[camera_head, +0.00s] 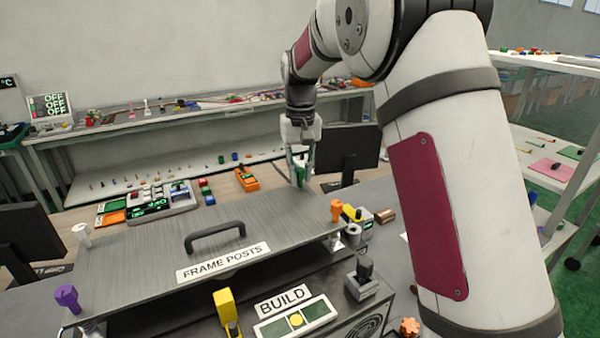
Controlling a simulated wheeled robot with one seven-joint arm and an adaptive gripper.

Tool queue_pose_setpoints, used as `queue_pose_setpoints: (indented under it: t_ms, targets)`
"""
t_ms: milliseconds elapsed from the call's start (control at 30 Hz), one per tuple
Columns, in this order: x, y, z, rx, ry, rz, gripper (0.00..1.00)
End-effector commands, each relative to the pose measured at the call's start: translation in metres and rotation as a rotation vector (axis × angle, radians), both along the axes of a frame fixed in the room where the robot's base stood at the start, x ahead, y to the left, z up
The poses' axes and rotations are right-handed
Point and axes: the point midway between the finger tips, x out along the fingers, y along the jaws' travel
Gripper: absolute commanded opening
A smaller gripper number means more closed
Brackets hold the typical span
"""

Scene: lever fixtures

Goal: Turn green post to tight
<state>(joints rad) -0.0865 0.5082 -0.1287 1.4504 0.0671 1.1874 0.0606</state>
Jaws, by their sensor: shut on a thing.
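The green post (309,168) shows only as a small green patch between the fingers of my gripper (300,176). My gripper points down at the far right corner of the grey frame board (150,252) and is shut on the green post. Its fingers hide most of the post, so I cannot tell which way the post is turned. The board carries a FRAME POSTS label (223,261) and a black handle (215,236).
A purple post (67,297), a white post (82,234) and an orange post (337,209) stand around the board. A yellow lever (226,309) and a BUILD panel (296,319) are in front. A monitor (347,152) stands behind my gripper.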

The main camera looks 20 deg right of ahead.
Motion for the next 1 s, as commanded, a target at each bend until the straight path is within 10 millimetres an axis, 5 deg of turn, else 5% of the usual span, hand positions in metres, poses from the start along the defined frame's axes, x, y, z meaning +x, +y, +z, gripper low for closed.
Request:
queue_pose_setpoints:
  t_ms: [400, 967, 1000]
  targets:
    - [0.0002, -0.0001, 0.0003, 0.001, -0.001, -0.2, 0.0]
    - [0.0001, -0.0002, 0.0004, 0.001, -0.001, -0.232, 0.0]
    - [0.0001, -0.0002, 0.0004, 0.001, -0.001, -0.232, 0.2]
